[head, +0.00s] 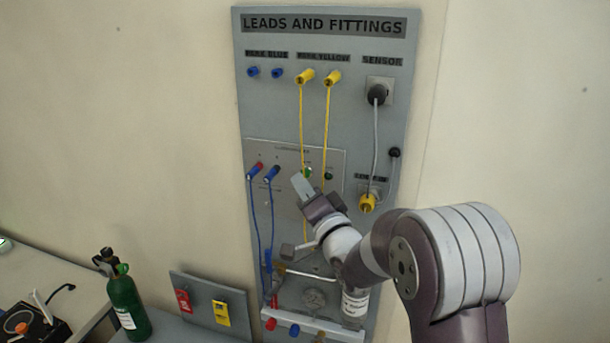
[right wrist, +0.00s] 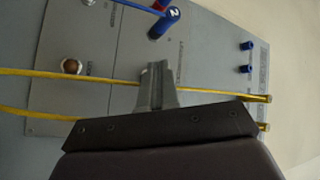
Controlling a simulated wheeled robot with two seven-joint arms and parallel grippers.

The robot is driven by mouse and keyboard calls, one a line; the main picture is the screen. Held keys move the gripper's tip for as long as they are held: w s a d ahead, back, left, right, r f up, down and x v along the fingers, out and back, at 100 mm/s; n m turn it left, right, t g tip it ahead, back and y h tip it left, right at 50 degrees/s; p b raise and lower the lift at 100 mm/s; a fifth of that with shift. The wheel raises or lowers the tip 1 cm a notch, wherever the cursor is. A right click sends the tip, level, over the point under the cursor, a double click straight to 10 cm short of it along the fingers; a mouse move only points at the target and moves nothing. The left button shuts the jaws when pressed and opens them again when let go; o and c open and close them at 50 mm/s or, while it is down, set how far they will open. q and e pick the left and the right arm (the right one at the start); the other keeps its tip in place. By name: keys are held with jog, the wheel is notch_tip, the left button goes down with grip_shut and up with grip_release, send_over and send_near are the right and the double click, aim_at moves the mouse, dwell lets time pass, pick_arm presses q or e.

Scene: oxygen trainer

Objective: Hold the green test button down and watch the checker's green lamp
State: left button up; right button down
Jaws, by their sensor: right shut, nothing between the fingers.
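The checker plate (head: 283,152) is on the grey wall board, with small print I cannot read. A bright green round fitting (head: 308,171) is just above my right fingertips, partly crossed by a yellow lead. A darker green round fitting (head: 328,176) is to its right. I cannot tell for sure which is the test button and which the lamp. My right gripper (head: 300,184) is shut and empty, its tips at the plate close to the bright fitting; contact cannot be told. In the right wrist view its fingers (right wrist: 157,85) hide what is beneath them. My left gripper is not in view.
Yellow leads (head: 327,120) hang across the plate. A brown round fitting (right wrist: 71,66) shows in the wrist view. A green cylinder (head: 125,305) stands lower left.

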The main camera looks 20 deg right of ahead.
jog(key=s+a+b, duration=0.1)
jog(key=s, duration=0.1)
jog(key=s+a+b, duration=0.1)
jog(key=s, duration=0.1)
jog(key=shift+a, duration=0.4)
jog(key=s+d+f+n+g+h, duration=0.1)
jog(key=s+f+n+g+h, duration=0.2)
jog(key=f, duration=0.5)
jog(key=s+d+f+n+g, duration=0.1)
jog(key=d+f+n+g, duration=0.1)
jog(key=f+g, duration=0.5)
jog(key=s+f+n+g+b, duration=0.4)
jog(key=s+f+g+b, duration=0.2)
jog(key=s+f, duration=1.1)
jog(key=s+g, duration=0.2)
jog(key=s, duration=0.1)
jog(key=shift+a+n+g+h, duration=0.15)
jog(key=shift+n+g+h, duration=0.15)
jog(key=shift+n+g, duration=0.1)
